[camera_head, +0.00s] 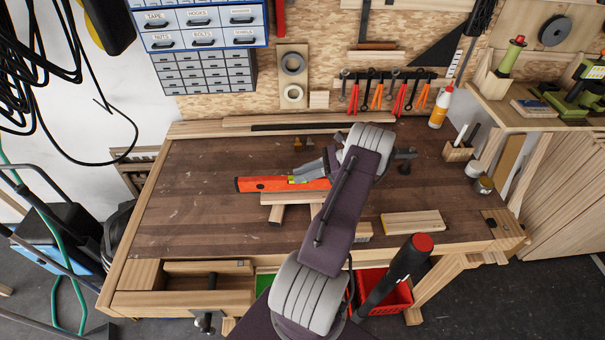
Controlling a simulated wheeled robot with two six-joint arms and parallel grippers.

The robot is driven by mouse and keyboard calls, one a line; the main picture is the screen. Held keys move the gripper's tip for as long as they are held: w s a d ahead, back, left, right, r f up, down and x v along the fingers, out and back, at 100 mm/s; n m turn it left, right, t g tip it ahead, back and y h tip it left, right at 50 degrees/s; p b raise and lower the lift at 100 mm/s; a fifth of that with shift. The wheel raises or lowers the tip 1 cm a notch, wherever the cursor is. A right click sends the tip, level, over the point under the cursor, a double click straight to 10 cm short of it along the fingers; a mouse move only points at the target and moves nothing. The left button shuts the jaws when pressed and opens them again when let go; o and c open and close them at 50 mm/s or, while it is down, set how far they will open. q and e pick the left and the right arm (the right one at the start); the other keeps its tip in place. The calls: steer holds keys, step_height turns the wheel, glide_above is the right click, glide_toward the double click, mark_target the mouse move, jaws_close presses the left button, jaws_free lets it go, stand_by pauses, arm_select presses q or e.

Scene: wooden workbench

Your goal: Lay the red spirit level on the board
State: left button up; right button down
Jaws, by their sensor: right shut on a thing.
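The red spirit level (258,184) shows in the head view near the middle of the workbench, lying roughly left to right. My right gripper (311,173) is shut on it near its right part; my arm hides the level's right end. A pale wooden board (288,198) lies just in front of the level, with a short wooden block (275,215) showing below its left part. My arm covers the board's right side. I cannot tell whether the level touches the board or is held just above it. My left gripper is not in view.
Another pale wood piece (413,222) lies to the right on the workbench (190,215). Cans (484,185), a pencil block (458,151) and a white bottle (440,107) stand at the right. Long strips (230,128) lie along the back. The bench's left part is clear.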

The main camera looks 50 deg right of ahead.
steer(key=shift+f+b, duration=0.4)
steer(key=shift+f, duration=0.4)
steer(key=shift+f, duration=0.25)
steer(key=c, duration=1.2)
jaws_free()
steer(key=shift+s+d+b, duration=0.15)
steer(key=shift+d+b, duration=0.05)
steer(key=shift+b, duration=0.1)
steer(key=b+v, duration=0.2)
steer(key=v, duration=0.6)
steer(key=shift+f, duration=0.1)
steer(key=shift+s+d+r, duration=0.15)
steer(key=shift+s+r, duration=0.1)
steer(key=shift+s, duration=0.05)
